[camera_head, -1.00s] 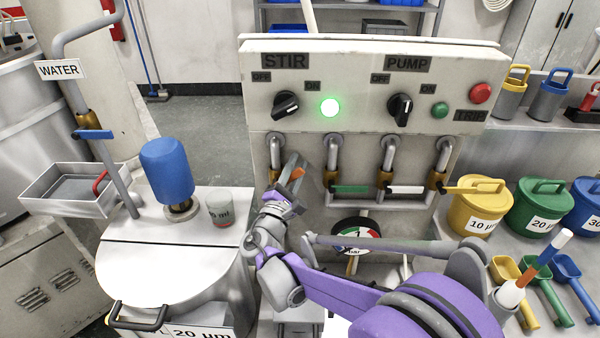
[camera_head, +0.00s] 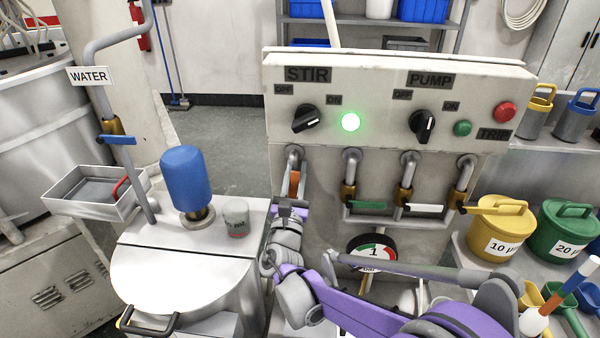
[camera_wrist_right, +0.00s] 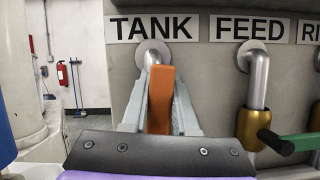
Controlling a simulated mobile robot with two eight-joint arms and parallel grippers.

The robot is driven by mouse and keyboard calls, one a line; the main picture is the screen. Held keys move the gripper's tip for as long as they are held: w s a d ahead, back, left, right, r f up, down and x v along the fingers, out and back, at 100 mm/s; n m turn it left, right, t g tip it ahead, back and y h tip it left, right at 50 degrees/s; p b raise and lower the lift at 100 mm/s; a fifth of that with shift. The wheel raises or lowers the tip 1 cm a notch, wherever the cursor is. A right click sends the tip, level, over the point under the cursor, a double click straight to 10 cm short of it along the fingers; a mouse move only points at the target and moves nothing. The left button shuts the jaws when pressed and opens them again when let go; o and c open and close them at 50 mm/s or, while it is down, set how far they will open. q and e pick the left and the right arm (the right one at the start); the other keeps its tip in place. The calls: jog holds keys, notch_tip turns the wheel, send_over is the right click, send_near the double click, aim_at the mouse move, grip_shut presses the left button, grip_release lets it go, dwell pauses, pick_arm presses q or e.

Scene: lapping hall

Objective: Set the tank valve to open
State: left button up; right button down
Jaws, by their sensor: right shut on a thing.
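The tank valve's orange handle (camera_head: 294,184) is at the leftmost pipe under the control panel. In the right wrist view the orange handle (camera_wrist_right: 160,98) stands near upright under the TANK label (camera_wrist_right: 154,27), below the grey pipe elbow. My right gripper (camera_head: 292,192) is shut on this handle, with one finger on each side of it in the right wrist view (camera_wrist_right: 160,85). The valve body behind the handle is hidden. My left gripper is not in view.
The green (camera_head: 366,205), white (camera_head: 420,208) and yellow (camera_head: 495,208) valve handles point sideways to the right. A pressure gauge (camera_head: 372,252) is below. A lidded drum (camera_head: 185,275) with a blue motor (camera_head: 186,176) and cup (camera_head: 236,218) stands left.

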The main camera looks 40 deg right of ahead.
jog(key=shift+w+a+n, duration=0.1)
jog(key=shift+a+n, duration=0.05)
jog(key=shift+n, duration=0.15)
jog(key=c, duration=0.7)
grip_release()
jog(key=b+v, duration=0.1)
jog(key=v, duration=0.9)
jog(key=shift+s+a+f, duration=0.15)
jog(key=shift+s+f, duration=0.05)
jog(key=shift+s, duration=0.15)
